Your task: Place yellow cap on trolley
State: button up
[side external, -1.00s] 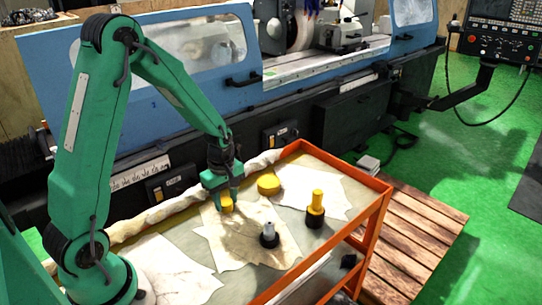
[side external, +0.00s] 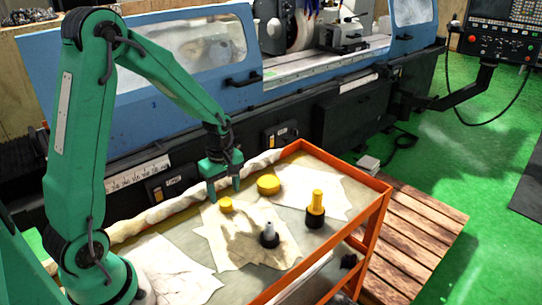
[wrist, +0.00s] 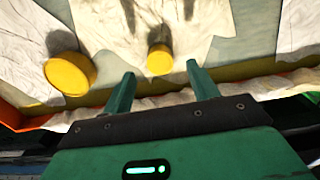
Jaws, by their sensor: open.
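A small yellow cap (side external: 226,205) rests on a cream cloth on top of the orange trolley (side external: 345,164). It also shows in the wrist view (wrist: 159,60), just beyond the fingertips and in line with the gap between them. My gripper (side external: 225,190) is open and empty, slightly above and behind the cap, with no contact visible. Its two green fingers stand apart in the wrist view (wrist: 160,74). A larger yellow round piece (side external: 269,185) lies to the right of the cap, and at left in the wrist view (wrist: 70,73).
A black-based part with a pale top (side external: 269,236) and a yellow-topped black part (side external: 316,207) stand upright on the trolley. A rolled cloth (side external: 165,208) runs along its back edge. The blue grinder (side external: 190,85) stands behind. A wooden pallet (side external: 410,235) lies at right.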

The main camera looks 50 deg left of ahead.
aim_at(226, 202)
notch_tip(226, 202, up, 9)
jog(key=shift+f, duration=0.15)
dwell(0.8)
jog(key=s+d+r+m+t, duration=0.2)
jog(key=s+d+r+m, duration=0.3)
jog(key=s+m, duration=0.2)
jog(key=s+d+r+m+t, duration=0.3)
jog(key=s+r+m, duration=0.3)
jog(key=m, duration=0.5)
jog(key=shift+s+d+t, duration=0.3)
jog(key=shift+s+d, duration=0.1)
jog(key=shift+d, duration=0.45)
